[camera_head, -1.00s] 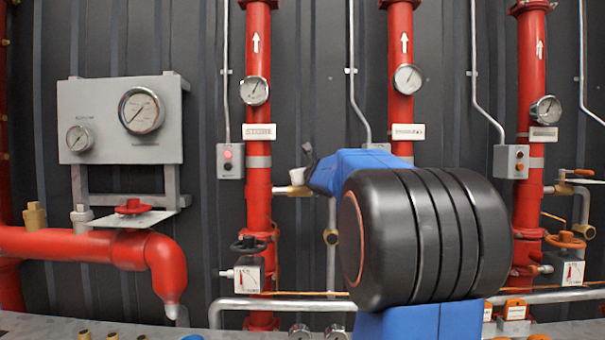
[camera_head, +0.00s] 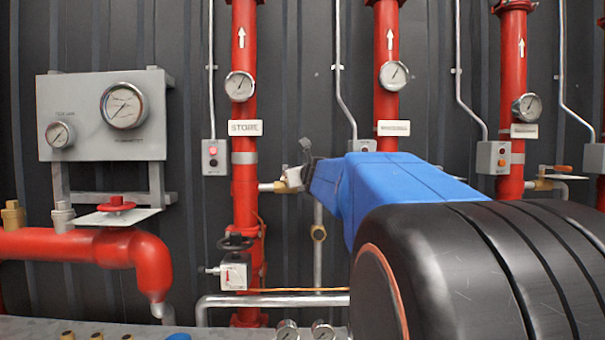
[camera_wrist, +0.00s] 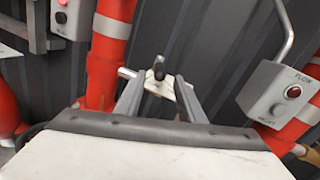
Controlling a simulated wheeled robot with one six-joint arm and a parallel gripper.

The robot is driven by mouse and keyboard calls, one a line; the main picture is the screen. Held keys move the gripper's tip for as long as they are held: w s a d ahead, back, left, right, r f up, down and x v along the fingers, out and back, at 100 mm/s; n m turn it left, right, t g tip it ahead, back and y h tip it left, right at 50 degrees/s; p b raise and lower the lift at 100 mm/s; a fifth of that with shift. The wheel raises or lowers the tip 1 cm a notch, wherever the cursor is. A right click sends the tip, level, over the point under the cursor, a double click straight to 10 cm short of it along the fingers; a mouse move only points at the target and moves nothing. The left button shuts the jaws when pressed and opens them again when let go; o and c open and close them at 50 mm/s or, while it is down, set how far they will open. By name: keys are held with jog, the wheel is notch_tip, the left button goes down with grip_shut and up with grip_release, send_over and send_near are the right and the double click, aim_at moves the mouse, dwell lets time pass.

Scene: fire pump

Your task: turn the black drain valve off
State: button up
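The drain valve with the black handle (camera_wrist: 158,68) shows in the wrist view between and just beyond my fingertips. Its pale metal body (camera_wrist: 177,92) runs out from a red pipe. My gripper (camera_wrist: 160,78) is open around the line of the handle, with dark space between the fingers; I cannot tell whether either finger touches it. My blue and black arm links hide much of that area, and the black handle is not clearly seen there.
Grey switch boxes (camera_head: 215,157) are on the dark wall. A gauge panel (camera_head: 100,115) and a red elbow pipe (camera_head: 150,260) stand at left.

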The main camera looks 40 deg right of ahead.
jog(key=v, duration=0.5)
jog(key=shift+s+a, duration=0.1)
jog(key=shift+s, duration=0.25)
